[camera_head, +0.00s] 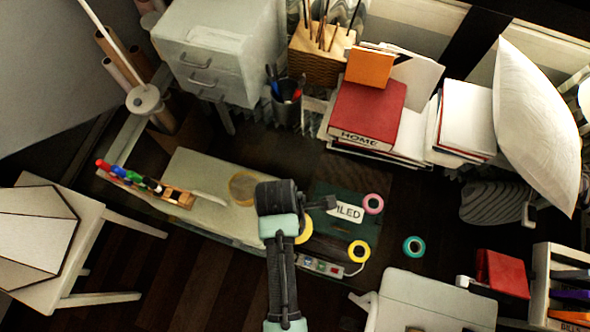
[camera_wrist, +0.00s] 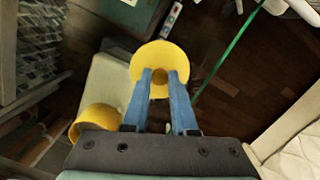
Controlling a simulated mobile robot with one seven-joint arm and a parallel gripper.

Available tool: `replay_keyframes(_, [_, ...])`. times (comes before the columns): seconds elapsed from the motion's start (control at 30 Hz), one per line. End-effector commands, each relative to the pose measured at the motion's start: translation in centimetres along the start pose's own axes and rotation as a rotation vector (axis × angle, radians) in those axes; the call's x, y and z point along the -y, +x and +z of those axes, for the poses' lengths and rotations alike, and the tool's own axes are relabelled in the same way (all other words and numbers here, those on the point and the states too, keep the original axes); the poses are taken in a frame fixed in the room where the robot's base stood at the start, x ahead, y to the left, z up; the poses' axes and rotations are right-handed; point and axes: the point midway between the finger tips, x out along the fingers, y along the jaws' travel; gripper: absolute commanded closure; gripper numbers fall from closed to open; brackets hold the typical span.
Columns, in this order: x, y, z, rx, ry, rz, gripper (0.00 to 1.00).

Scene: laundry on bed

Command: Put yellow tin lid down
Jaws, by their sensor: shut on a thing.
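A round yellow tin lid (camera_wrist: 160,53) is between the two blue fingertips of my gripper (camera_wrist: 160,76) in the wrist view. The fingers are shut on it, and its broad face shows. In the head view, a yellow round edge (camera_head: 305,230) shows beside my arm and looks like this lid; my arm hides the rest and the fingertips. A yellow cylindrical tin (camera_wrist: 95,122) stands on a pale surface at the lower left of the wrist view. It looks like the yellow round thing (camera_head: 243,188) left of my arm in the head view.
The pale board (camera_head: 200,178) carries a pen rack (camera_head: 150,184). Pink (camera_head: 373,204), yellow (camera_head: 359,251) and teal (camera_head: 414,246) rings lie to the right. A power strip (camera_head: 320,266) is near the front. Red book (camera_head: 367,112), drawer unit (camera_head: 220,50) and pen cup (camera_head: 286,100) stand behind.

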Motion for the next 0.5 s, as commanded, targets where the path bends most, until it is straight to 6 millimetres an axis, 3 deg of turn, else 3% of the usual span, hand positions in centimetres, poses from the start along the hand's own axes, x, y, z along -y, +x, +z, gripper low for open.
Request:
replay_keyframes(0.2, [0.0, 2.6, -0.3, 0.0, 0.0, -0.001, 1.0])
replay_keyframes(0.5, [0.0, 2.8, -0.3, 0.0, 0.0, 0.0, 1.0])
